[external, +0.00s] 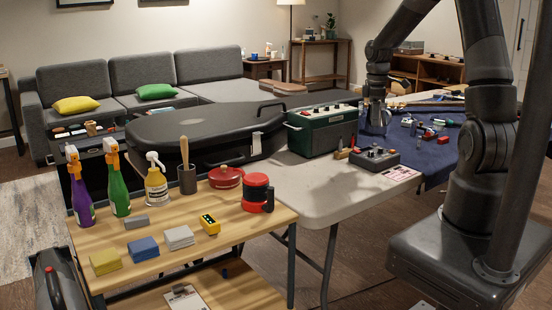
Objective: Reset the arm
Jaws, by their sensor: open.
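My gripper (377,122) hangs from my arm over the blue cloth at the right end of the white table (320,190). It points down behind the grey control box and to the right of the green amplifier. It looks empty, and its fingertips are small in this view. I cannot tell whether they touch the cloth.
The green amplifier (322,130), a grey box with knobs (374,158) and small parts stand near my gripper. The blue cloth (437,172) holds several small items. A black guitar case (205,120) lies behind. A wooden cart (150,235) with bottles and sponges is front left.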

